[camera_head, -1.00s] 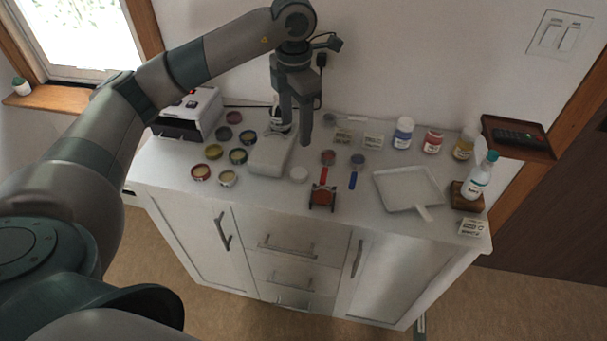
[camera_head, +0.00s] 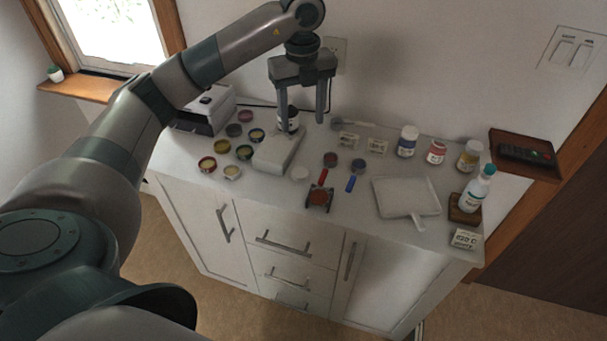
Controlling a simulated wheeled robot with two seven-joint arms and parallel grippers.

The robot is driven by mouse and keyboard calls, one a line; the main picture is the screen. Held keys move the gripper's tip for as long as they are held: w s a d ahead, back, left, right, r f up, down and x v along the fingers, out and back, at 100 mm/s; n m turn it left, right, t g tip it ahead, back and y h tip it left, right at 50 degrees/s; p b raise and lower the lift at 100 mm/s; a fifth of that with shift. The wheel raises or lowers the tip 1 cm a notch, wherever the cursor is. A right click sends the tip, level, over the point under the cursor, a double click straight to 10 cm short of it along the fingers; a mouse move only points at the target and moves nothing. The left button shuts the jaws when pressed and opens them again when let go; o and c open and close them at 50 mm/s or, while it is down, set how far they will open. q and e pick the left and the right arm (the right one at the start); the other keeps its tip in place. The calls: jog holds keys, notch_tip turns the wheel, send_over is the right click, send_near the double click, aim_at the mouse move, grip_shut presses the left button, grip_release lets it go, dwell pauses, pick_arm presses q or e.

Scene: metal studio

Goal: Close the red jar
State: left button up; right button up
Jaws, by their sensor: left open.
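A small red-labelled jar (camera_head: 436,153) stands upright at the back right of the white cabinet top, between a taller blue-labelled jar (camera_head: 407,141) and a yellow one (camera_head: 470,156). It looks shorter than these two; whether its top is open is too small to tell. A small white disc (camera_head: 299,173), perhaps a lid, lies flat near the middle of the top. My left gripper (camera_head: 302,122) is open and points down over the back of the top, well left of the red jar. My right gripper is out of view.
A pale device (camera_head: 279,150) lies below my left gripper, with a dark-topped container (camera_head: 288,117) behind it. Several small round tins (camera_head: 224,146) stand left. A white tray (camera_head: 405,197), a red-handled roller (camera_head: 320,196) and a spray bottle (camera_head: 474,193) occupy the front and right.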

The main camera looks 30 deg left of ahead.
pick_arm(q)
jog(key=shift+n, duration=0.5)
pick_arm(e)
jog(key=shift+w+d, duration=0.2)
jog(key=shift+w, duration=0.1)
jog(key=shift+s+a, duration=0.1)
pick_arm(q)
jog(key=p, duration=0.3)
send_over(302, 173)
notch_tip(302, 173, down, 11)
jog(key=shift+s+r, duration=0.1)
jog(key=shift+f, duration=0.7)
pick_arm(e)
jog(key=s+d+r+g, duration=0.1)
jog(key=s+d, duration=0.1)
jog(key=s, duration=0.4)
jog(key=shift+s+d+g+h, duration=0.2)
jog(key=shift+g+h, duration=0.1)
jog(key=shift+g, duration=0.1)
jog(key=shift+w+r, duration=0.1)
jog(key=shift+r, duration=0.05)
